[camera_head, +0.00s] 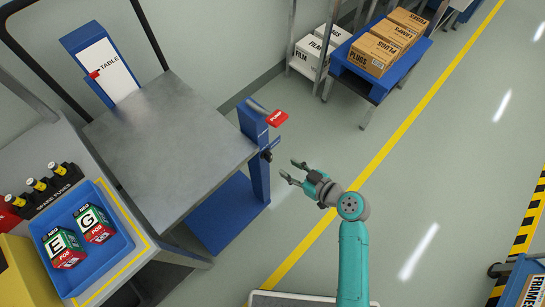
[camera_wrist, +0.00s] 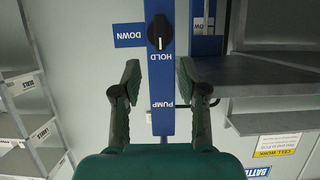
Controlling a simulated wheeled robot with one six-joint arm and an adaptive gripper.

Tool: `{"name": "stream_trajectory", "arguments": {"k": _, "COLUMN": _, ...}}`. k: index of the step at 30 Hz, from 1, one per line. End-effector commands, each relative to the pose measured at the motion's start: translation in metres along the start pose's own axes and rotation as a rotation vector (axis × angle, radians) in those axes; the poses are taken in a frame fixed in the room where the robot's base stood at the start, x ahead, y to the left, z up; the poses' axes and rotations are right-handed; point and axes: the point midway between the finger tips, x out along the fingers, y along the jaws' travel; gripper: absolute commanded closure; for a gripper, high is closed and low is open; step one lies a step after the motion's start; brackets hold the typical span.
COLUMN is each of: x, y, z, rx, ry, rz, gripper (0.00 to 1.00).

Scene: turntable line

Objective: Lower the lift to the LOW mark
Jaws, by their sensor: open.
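The lift has a grey table top (camera_head: 165,145) and a blue post (camera_head: 256,150) at its right side. A red-ended pump lever (camera_head: 277,118) sticks out from the post. A black knob (camera_wrist: 160,32) is on the post, with a HOLD label below it, a blue DOWN plate (camera_wrist: 129,33) to its left and PUMP lettering lower down. The knob's white mark seems to face HOLD. A board (camera_head: 103,66) marked TABLE carries a red pointer (camera_head: 94,74); no LOW mark is legible. My gripper (camera_head: 291,171) is open and empty, right of the post, its fingers (camera_wrist: 159,75) apart, facing the knob.
A blue tray (camera_head: 117,247) with two labelled boxes and a row of fuses stand on the bench at left. A blue stand (camera_head: 375,80) with PLUGS cartons and white FILM boxes are at the back.

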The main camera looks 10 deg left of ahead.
Motion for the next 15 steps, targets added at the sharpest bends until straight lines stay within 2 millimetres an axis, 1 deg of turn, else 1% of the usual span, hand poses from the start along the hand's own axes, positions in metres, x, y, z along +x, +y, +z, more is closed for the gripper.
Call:
{"name": "stream_trajectory", "arguments": {"k": 3, "x": 0.021, "y": -0.001, "z": 0.0, "rx": -0.003, "ry": -0.001, "rz": -0.004, "gripper": 0.57}}
{"name": "stream_trajectory", "arguments": {"k": 9, "x": 0.057, "y": -0.001, "z": 0.0, "rx": 0.0, "ry": -0.001, "rz": -0.003, "gripper": 0.57}}
{"name": "stream_trajectory", "arguments": {"k": 12, "x": 0.071, "y": -0.001, "z": 0.0, "rx": 0.0, "ry": -0.001, "rz": -0.002, "gripper": 0.57}}
{"name": "stream_trajectory", "arguments": {"k": 15, "x": 0.081, "y": -0.001, "z": 0.0, "rx": 0.001, "ry": -0.001, "rz": -0.001, "gripper": 0.57}}
